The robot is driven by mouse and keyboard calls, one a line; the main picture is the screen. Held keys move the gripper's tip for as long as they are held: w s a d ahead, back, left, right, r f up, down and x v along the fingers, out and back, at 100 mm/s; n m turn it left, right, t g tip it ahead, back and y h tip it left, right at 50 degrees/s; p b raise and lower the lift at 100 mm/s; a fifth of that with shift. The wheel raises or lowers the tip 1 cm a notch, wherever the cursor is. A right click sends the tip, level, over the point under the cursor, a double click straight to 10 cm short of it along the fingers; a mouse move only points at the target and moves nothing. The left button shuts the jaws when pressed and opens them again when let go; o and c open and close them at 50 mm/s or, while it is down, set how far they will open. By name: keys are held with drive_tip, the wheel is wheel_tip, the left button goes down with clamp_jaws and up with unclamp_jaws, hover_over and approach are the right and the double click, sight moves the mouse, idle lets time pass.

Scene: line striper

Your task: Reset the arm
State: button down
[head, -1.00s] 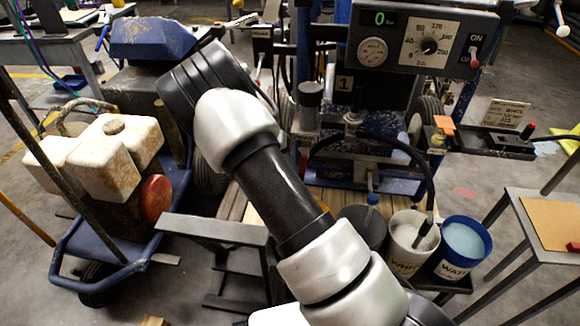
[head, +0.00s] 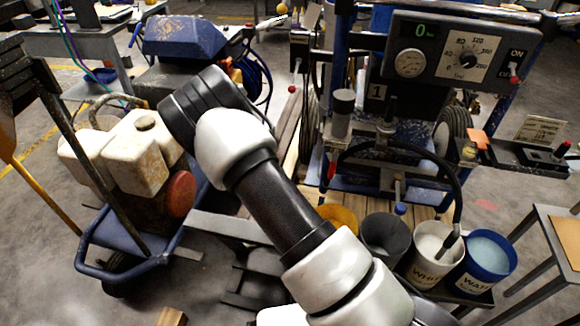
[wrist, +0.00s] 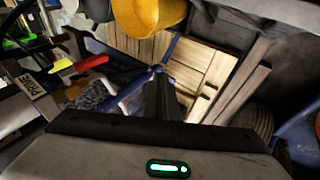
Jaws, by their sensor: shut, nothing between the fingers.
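My arm (head: 285,215) reaches up from the bottom of the head view, its white and black links bent at a black joint near the cart with the white tank. My gripper is hidden in the head view. In the wrist view my gripper (wrist: 161,75) is a dark, narrow shape pointing away from the camera. Its fingers are together with nothing between them. Beyond it lie wooden slats, and I cannot tell the gap to them.
The striper's control panel (head: 462,55) stands upper right. A yellow bucket (head: 338,214), a grey bucket, a white bucket (head: 433,250) and a blue bucket (head: 488,256) stand right of my arm. A blue cart with a white tank (head: 140,155) is at left. Bare floor shows lower left.

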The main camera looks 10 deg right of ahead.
drive_tip(key=shift+a, duration=0.4)
drive_tip(key=s+d+r+y, duration=0.2)
drive_tip(key=s+r, duration=0.2)
drive_tip(key=r, duration=0.4)
drive_tip(key=s+d+r+t+y, duration=0.15)
drive_tip(key=s+r, duration=0.25)
drive_tip(key=r, duration=0.4)
drive_tip(key=s+d+r+g+y, duration=0.1)
drive_tip(key=s+d+r+y, duration=0.1)
drive_tip(key=s+r, duration=0.5)
drive_tip(key=s+d+r+n+t+y, duration=0.15)
drive_tip(key=s+r, duration=0.25)
drive_tip(key=s, duration=0.5)
drive_tip(key=s+d+r+n+t, duration=0.1)
drive_tip(key=s+r+n+t, duration=0.3)
drive_tip(key=s, duration=0.6)
wheel_tip(320, 180, up, 27)
drive_tip(key=m+g+p, duration=0.1)
drive_tip(key=m+p, duration=0.1)
drive_tip(key=p, duration=2.4)
drive_tip(key=shift+w+a+f, duration=0.15)
drive_tip(key=shift+w+a, duration=0.05)
drive_tip(key=shift+w, duration=0.1)
